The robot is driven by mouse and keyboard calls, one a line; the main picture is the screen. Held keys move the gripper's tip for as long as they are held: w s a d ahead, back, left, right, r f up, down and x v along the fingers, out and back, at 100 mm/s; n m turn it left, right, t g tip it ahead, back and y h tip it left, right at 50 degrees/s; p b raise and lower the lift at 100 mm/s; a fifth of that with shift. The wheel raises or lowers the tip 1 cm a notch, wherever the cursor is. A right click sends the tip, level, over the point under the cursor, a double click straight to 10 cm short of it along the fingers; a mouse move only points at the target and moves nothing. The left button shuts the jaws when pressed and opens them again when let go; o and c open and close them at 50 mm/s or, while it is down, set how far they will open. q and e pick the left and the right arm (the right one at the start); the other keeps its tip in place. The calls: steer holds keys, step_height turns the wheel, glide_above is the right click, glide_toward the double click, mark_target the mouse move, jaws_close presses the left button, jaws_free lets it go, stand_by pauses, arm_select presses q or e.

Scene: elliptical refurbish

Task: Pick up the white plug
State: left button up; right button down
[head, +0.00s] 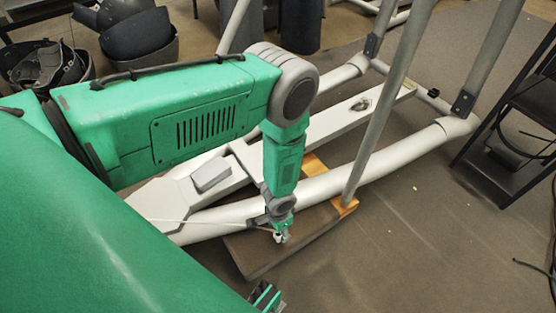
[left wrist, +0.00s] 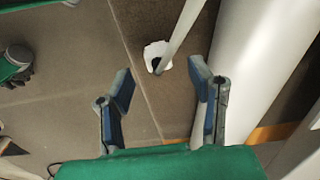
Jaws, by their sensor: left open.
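The white plug (left wrist: 153,50) shows in the left wrist view on the end of a pale cable (left wrist: 183,25), with a dark spot on it. It appears beyond my left gripper (left wrist: 163,80), which is open and empty, with its two fingers apart. In the head view my left gripper (head: 281,236) points down over the brown board, and the plug is hard to make out at its tips. I cannot tell whether the plug touches the board. A green and dark end piece, probably my right gripper (head: 265,298), shows at the bottom edge; its fingers are unclear.
A brown board (head: 262,262) lies beneath a thick pale tube (head: 400,151) of the elliptical machine. A slanted pole (head: 385,105) rises right of my left arm. A black rack (head: 505,125) stands at the right. Floor at lower right (head: 430,245) is clear.

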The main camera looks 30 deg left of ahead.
mark_target(279, 234)
arm_select(q)
step_height(279, 234, down, 4)
steer(key=shift+s+r+b, duration=0.1)
steer(key=shift+r+b, duration=0.05)
steer(key=shift+b, duration=0.6)
steer(key=shift+d+r, duration=0.1)
steer(key=shift+r, duration=0.05)
jaws_close()
steer(key=shift+r, duration=0.1)
